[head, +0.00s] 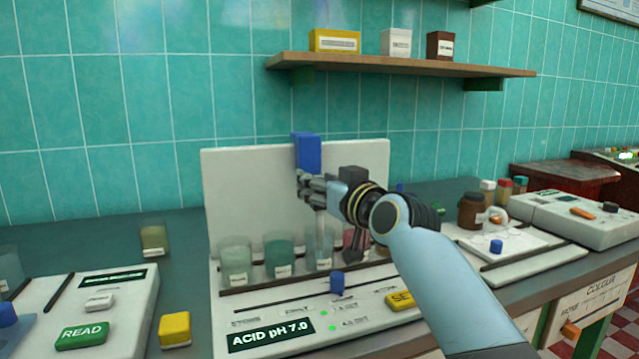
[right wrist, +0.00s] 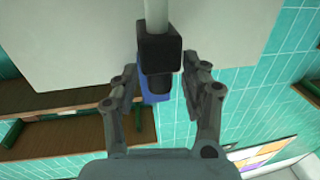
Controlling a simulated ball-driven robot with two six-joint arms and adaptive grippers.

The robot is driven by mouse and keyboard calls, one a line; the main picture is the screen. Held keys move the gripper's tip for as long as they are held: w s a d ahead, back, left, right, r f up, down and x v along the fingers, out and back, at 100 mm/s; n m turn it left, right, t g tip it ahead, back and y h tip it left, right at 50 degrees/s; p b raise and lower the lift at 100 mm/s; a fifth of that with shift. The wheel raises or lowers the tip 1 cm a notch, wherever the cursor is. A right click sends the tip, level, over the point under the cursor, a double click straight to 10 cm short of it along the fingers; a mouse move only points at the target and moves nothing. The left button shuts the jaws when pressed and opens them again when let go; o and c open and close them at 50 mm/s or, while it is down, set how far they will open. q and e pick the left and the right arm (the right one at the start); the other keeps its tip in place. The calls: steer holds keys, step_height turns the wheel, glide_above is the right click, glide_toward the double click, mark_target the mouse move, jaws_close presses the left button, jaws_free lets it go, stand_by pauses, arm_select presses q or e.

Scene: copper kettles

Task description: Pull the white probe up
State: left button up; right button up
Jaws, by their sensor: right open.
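The white probe (head: 320,232) stands upright, its pale shaft running down into a glass beaker (head: 318,252) in the row on the pH meter. In the right wrist view the probe's pale shaft (right wrist: 156,14) and black cap (right wrist: 160,55) show upside down. My right gripper (head: 311,190) is at the top of the probe, just below the blue block (head: 307,153) on the white back panel. In the wrist view my right gripper's (right wrist: 160,82) fingers stand apart on either side of the cap; contact is not clear. My left gripper is out of view.
The pH meter (head: 262,338) reads "ACID pH 7.0". Beakers with pale green (head: 237,262), green (head: 279,258) and pink (head: 356,246) contents flank the probe. A white back panel (head: 245,190) rises close behind. A shelf (head: 400,66) with boxes hangs above.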

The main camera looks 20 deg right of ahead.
jaws_close()
stand_by(0.4)
step_height(320, 180, up, 8)
steer(key=p, duration=0.6)
steer(key=shift+f, duration=0.35)
jaws_free()
